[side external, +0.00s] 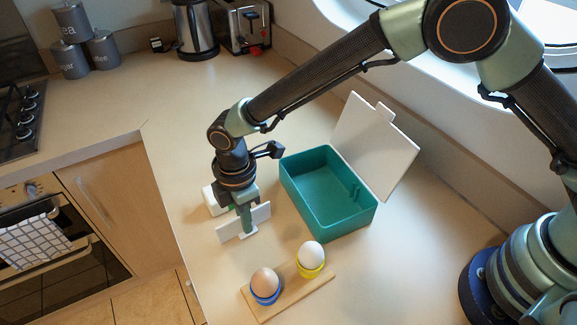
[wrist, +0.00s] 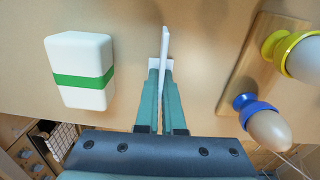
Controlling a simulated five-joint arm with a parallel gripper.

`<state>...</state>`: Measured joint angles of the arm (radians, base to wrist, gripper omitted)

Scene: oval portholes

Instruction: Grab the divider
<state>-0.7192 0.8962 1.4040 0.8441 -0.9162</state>
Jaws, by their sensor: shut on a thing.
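The divider (side external: 231,229) is a thin white upright panel in the side external view, left of the teal box. My gripper (side external: 249,232) points down over it and is shut on it, with a finger in front of the panel. In the wrist view the divider (wrist: 165,48) shows edge-on between the fingertips of my gripper (wrist: 163,68). I cannot tell whether its lower edge touches the counter. The teal box (side external: 345,222) stands open and looks empty, with its white lid (side external: 375,145) raised at the back.
A white block with a green band (wrist: 80,55) sits left of the divider in the wrist view. A wooden board (side external: 290,296) carries a brown egg (side external: 265,282) in a blue cup and a white egg (side external: 312,254) in a yellow cup. A kettle (side external: 195,30) and toaster (side external: 243,25) stand farther back.

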